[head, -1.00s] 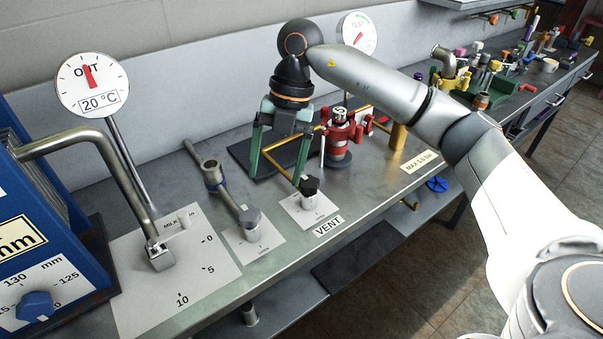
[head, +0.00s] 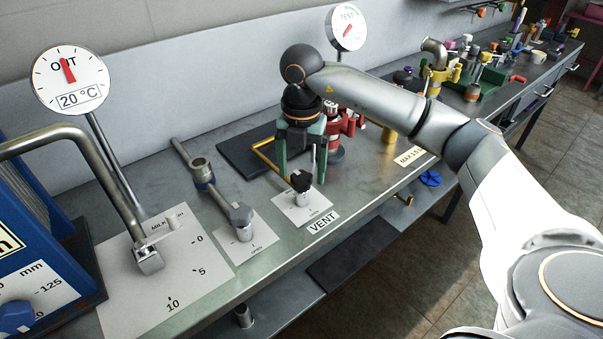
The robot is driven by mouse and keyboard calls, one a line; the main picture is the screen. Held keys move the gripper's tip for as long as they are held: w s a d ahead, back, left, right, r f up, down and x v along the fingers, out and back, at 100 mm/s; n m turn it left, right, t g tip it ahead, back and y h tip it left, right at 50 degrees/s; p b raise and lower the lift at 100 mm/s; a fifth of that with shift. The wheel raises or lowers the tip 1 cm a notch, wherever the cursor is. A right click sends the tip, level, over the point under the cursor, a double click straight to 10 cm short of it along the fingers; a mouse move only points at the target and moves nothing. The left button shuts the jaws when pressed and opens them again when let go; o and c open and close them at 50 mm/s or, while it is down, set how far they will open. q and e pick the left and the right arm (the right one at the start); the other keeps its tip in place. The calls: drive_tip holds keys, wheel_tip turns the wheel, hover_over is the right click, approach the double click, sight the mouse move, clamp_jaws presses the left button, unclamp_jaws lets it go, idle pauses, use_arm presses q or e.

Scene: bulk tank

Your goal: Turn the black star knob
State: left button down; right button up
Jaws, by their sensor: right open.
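The black star knob (head: 301,181) sits on a short pale stem on a white plate, beside the VENT label (head: 322,223). My right gripper (head: 300,174) has green fingers, points down and is open and empty. In the picture its fingertips lie to either side of the knob, at about the knob's height. I cannot tell whether they are level with it in depth or a little behind it; no contact shows. My left gripper is not in view.
A grey-capped valve (head: 241,218) with a pipe handle stands left of the knob. A red fitting (head: 350,122) stands close behind the gripper on the right. A yellow bent rod (head: 263,157) and a dark mat (head: 236,155) lie behind. The bench front edge is near.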

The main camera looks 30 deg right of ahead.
drive_tip(key=shift+f, duration=0.65)
clamp_jaws()
